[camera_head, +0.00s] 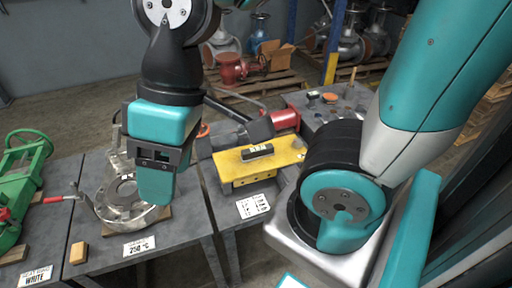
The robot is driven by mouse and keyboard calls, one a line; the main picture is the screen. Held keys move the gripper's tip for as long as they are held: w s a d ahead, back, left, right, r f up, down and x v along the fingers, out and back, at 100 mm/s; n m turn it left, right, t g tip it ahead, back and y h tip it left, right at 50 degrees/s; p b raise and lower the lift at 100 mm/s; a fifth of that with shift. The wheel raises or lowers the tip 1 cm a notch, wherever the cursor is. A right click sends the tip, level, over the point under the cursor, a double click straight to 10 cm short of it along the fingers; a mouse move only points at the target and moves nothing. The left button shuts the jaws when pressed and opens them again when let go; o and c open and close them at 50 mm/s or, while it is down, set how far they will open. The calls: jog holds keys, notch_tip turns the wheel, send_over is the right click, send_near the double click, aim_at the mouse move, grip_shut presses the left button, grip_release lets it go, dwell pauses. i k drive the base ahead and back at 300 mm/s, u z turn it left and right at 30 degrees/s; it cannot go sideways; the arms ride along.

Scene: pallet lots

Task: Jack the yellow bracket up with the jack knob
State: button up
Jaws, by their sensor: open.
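The yellow bracket (236,170) lies on a grey steel table in the middle, with a labelled black piece (257,152) on its top. I cannot tell whether that piece is part of the bracket. The jack knob cannot be made out for certain. A small orange round part (203,130) shows behind and left of the bracket, partly hidden. My gripper (155,192) points down, left of the bracket and apart from it in the picture. It is open, with nothing visible between its jaws, and it covers part of a silver valve body.
The silver valve part (124,190) with a red-handled crank (62,199) sits on the left table. A wooden block (79,253) lies near its front edge. A green casting (17,180) stands at far left. A dark hammer-shaped piece (258,129) and a red cylinder (284,118) are behind the bracket.

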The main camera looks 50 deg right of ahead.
aim_at(297, 143)
jog(key=z, duration=1.5)
